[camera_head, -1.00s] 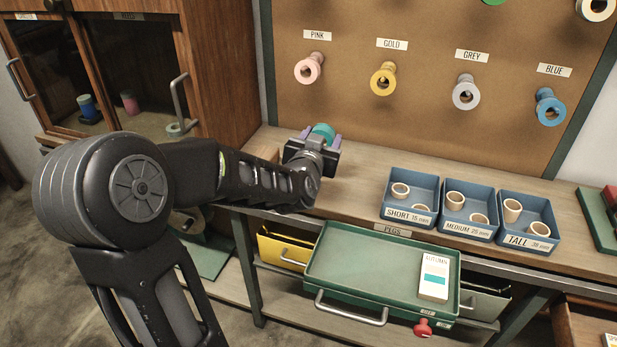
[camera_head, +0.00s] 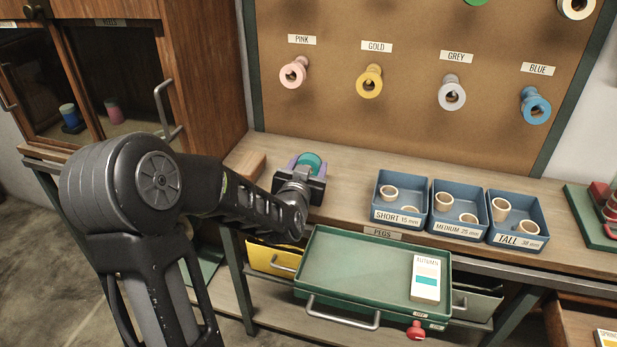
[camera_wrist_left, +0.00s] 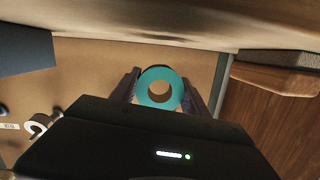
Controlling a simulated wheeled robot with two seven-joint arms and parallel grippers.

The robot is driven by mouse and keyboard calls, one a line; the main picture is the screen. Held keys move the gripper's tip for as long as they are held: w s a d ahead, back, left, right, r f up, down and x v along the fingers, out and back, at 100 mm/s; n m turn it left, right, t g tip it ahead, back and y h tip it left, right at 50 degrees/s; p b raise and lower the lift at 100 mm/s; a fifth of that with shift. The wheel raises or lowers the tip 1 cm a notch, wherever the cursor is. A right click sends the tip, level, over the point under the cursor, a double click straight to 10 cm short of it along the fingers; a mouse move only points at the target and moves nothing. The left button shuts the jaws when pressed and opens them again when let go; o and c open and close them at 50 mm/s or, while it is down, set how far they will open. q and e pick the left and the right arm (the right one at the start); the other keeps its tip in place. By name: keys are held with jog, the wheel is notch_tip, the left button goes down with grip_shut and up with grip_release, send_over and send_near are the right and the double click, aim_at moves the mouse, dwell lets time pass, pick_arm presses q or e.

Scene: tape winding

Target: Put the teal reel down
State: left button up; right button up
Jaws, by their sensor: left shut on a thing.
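The teal reel (camera_head: 311,163) is between the fingers of my left gripper (camera_head: 308,168), over the left part of the workbench. In the left wrist view the reel (camera_wrist_left: 159,88) shows its round end and central hole, with a dark finger on each side of it. My left gripper is shut on it. I cannot tell whether the reel touches the bench top. My right gripper is not in view.
Blue bins (camera_head: 401,222) of pale rings stand right of the gripper. A green tray (camera_head: 350,262) with a card (camera_head: 425,278) sits in front, below bench height. A pegboard (camera_head: 330,110) with coloured reels rises behind. A wooden cabinet (camera_head: 205,80) stands left. Bench top (camera_head: 345,188) between gripper and bins is clear.

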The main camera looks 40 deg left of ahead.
pick_arm(q)
notch_tip(320, 180, down, 3)
jog(key=shift+f, duration=0.15)
jog(key=shift+f+b, duration=0.2)
jog(key=shift+b, duration=0.3)
jog(key=o, duration=1.3)
jog(key=shift+r, duration=0.1)
jog(key=shift+o, duration=0.2)
jog(key=shift+r, duration=0.1)
